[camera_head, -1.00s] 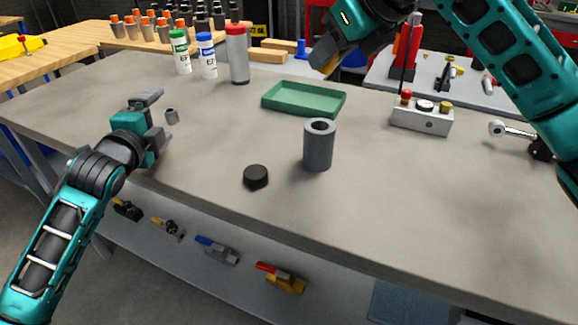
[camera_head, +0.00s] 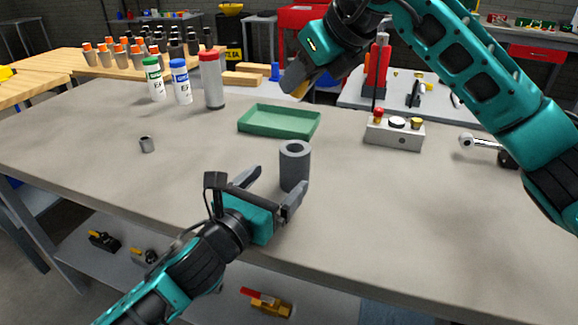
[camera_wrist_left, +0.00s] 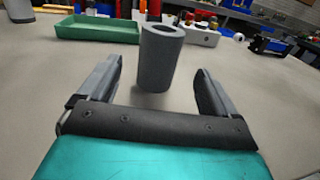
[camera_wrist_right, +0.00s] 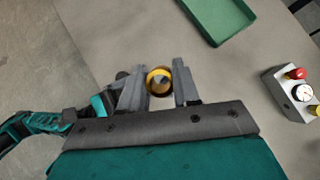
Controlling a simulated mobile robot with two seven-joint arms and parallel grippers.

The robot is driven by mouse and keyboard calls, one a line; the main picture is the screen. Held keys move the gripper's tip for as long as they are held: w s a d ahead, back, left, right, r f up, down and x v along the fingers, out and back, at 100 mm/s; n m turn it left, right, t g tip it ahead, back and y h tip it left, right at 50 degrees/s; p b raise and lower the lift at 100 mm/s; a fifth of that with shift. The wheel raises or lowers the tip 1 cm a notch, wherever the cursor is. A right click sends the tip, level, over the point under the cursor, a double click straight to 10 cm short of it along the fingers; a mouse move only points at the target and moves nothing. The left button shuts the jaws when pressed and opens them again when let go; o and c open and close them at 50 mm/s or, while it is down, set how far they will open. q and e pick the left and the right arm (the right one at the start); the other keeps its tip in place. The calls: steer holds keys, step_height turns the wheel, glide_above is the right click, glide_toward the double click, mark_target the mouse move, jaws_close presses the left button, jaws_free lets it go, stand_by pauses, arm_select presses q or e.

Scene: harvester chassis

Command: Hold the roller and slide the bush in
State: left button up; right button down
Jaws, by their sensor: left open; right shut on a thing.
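The roller (camera_head: 295,170), a grey upright cylinder with a hole in its top, stands on the workbench. In the left wrist view the roller (camera_wrist_left: 160,62) stands between and just ahead of the spread fingers. My left gripper (camera_head: 278,183) is open, low over the bench, around the roller's near side without visible grip. My right gripper (camera_head: 297,86) is above the bench, higher than the roller. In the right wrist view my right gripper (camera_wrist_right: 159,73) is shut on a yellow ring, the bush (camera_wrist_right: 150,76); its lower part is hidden.
A green tray (camera_head: 280,133) is behind the roller, and a control box (camera_head: 395,135) is to the right. Bottles (camera_head: 181,82) stand at the back left.

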mark_target(300, 159)
arm_select(q)
steer(key=x, duration=1)
steer(key=shift+r, duration=0.1)
steer(key=c, duration=1.5)
steer(key=shift+s, duration=0.1)
stand_by(0.7)
steer(key=shift+f, duration=0.2)
arm_select(e)
steer(key=f, duration=0.1)
steer(key=f+g+h, duration=0.1)
steer(key=f, duration=0.1)
steer(key=a+f+g+h, duration=0.1)
steer(key=shift+w+f, duration=0.25)
steer(key=shift+w, duration=0.15)
steer(key=shift+f+g+h, duration=0.4)
steer(key=shift+f, duration=0.1)
steer(key=shift+d+f, duration=0.1)
steer(key=shift+f, duration=2.05)
